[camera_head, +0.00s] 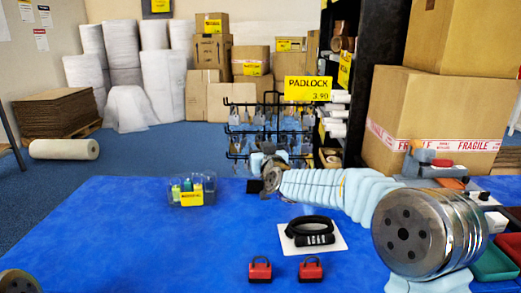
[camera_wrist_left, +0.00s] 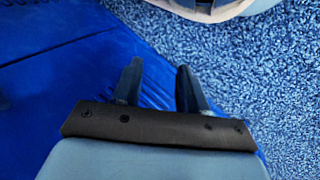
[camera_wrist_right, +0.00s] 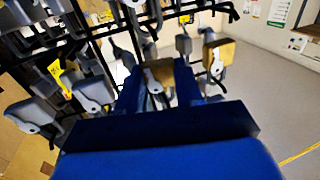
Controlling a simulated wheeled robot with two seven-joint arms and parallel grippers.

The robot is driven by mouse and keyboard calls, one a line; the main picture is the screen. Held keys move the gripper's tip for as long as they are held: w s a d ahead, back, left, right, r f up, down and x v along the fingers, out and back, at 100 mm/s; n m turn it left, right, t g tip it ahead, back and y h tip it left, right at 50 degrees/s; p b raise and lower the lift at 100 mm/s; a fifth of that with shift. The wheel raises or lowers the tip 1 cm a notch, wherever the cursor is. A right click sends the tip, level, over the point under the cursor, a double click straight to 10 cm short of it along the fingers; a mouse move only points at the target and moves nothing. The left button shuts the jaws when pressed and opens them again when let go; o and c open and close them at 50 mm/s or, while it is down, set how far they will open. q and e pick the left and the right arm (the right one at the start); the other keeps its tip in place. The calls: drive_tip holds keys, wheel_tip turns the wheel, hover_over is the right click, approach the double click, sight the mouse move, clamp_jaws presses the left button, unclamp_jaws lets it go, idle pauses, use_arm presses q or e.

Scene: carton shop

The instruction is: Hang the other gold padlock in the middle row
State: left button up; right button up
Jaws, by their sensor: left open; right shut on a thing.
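A black wire rack (camera_head: 233,130) stands beyond the table under a yellow PADLOCK sign (camera_head: 308,89). In the right wrist view its bars (camera_wrist_right: 85,42) fill the left and top. My right gripper (camera_wrist_right: 160,85) is at the rack, shut on a gold padlock (camera_wrist_right: 159,70) between its fingertips; whether its shackle is on a hook I cannot tell. Another gold padlock (camera_wrist_right: 219,54) hangs just right of it. Several grey padlocks (camera_wrist_right: 93,92) hang on the left. My left gripper (camera_wrist_left: 155,85) is open and empty, above the blue cloth and carpet edge.
Cartons (camera_head: 430,110) and a dark post stand right of the rack. The table's left side is clear.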

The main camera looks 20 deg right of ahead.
drive_tip(key=o, duration=1)
